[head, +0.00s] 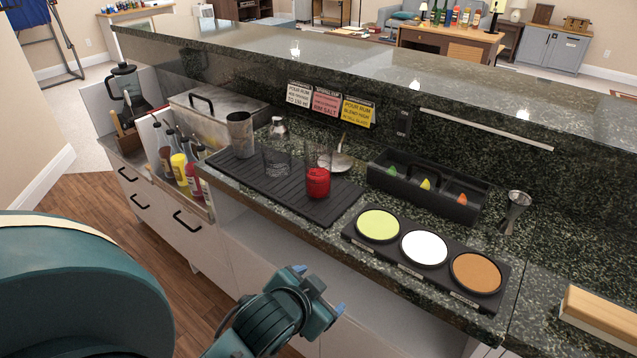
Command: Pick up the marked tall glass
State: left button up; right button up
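A tall clear glass (318,160) with a red lower part (318,183) stands upright on the black ribbed mat (330,207), near its right end. I cannot tell whether the red is a marking or contents. A second clear glass (277,162) stands to its left on the mat. My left gripper (321,288) is in front of the counter, below and nearer than the red-marked glass. Its two blue-tipped fingers are apart with nothing between them. My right gripper is out of view.
A metal shaker cup (240,135) stands at the mat's left end. A black garnish caddy (425,190), a tray of three rimming dishes (424,250) and a jigger (516,211) are to the right. Bottles (180,170) stand at left. The raised bar ledge (360,68) runs behind.

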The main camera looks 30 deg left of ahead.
pick_arm(q)
jog(key=w+d+r+m+t+h, duration=0.2)
jog(key=w+r+m+t, duration=0.4)
jog(key=r, duration=0.5)
jog(key=w+d+r+m+t+h, duration=0.1)
jog(key=w+r+m+t+h, duration=0.15)
jog(key=w+r+t, duration=0.6)
jog(key=s+d+r+m+g+h, duration=0.1)
jog(key=d+r+m+g+h, duration=0.5)
jog(key=r+m+h, duration=0.45)
jog(key=m+g+y, duration=1.3)
jog(key=m+g, duration=0.1)
jog(key=m, duration=0.1)
send_near(318, 154)
jog(key=w+a, duration=0.2)
jog(key=shift+p+x, duration=0.6)
jog(key=shift+x, duration=5.4)
jog(key=shift+s+d, duration=0.1)
jog(key=shift+s, duration=0.05)
